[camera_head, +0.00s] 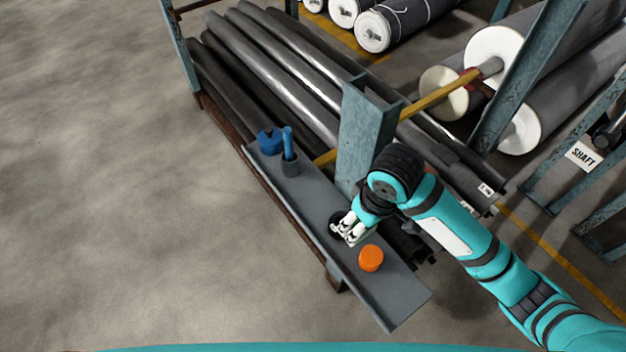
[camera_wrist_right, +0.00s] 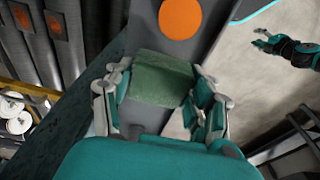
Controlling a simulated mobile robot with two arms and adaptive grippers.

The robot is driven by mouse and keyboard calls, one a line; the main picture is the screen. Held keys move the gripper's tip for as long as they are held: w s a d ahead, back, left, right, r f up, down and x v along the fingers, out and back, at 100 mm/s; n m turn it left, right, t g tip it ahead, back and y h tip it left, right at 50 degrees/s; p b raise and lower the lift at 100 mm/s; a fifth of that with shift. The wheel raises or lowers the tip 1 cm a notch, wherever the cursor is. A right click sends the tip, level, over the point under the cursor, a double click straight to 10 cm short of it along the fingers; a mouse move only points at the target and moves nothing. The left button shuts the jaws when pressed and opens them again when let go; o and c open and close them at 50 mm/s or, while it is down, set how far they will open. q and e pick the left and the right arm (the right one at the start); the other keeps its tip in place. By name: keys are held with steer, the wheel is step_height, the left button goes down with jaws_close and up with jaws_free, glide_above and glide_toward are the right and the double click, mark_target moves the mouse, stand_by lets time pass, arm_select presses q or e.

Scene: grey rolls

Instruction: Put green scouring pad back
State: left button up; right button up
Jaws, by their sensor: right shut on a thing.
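The green scouring pad (camera_wrist_right: 162,80) is a flat green block held between the fingers of my right gripper in the right wrist view. My right gripper (camera_head: 350,232) is over the narrow grey shelf (camera_head: 385,300) in the head view, just up-left of the orange round object (camera_head: 371,258). The pad is mostly hidden by the gripper there. I cannot tell whether the pad touches the shelf. My left gripper (camera_wrist_right: 264,42) appears small and far off at the right of the wrist view; its jaws are too small to read. It is not in the head view.
A blue object (camera_head: 270,140) and a dark cup (camera_head: 290,166) with a blue-handled tool stand at the shelf's far end. A blue-grey post (camera_head: 362,135) rises beside the shelf. Long grey rolls (camera_head: 270,55) lie behind it. Open floor (camera_head: 110,180) is at left.

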steer(key=w+a, duration=0.3)
arm_select(q)
steer(key=s+g+p, duration=0.1)
steer(key=s, duration=0.8)
arm_select(e)
steer(key=p, duration=0.1)
glide_above(313, 196)
step_height(313, 196, down, 2)
steer(key=shift+s+f, duration=0.15)
steer(key=shift+f, duration=0.1)
step_height(313, 196, down, 4)
steer(key=shift+s+d+r+p, duration=0.1)
steer(key=shift+d+r+p, duration=0.1)
steer(key=shift+p, duration=0.15)
steer(key=shift+a+f, duration=0.1)
steer(key=shift+f, duration=0.35)
steer(key=o, duration=1.1)
arm_select(q)
steer(key=w+r, duration=0.1)
steer(key=w, duration=0.1)
steer(key=w+r, duration=0.1)
steer(key=w, duration=0.1)
steer(key=shift+a+r, duration=0.2)
steer(key=shift+r, duration=0.1)
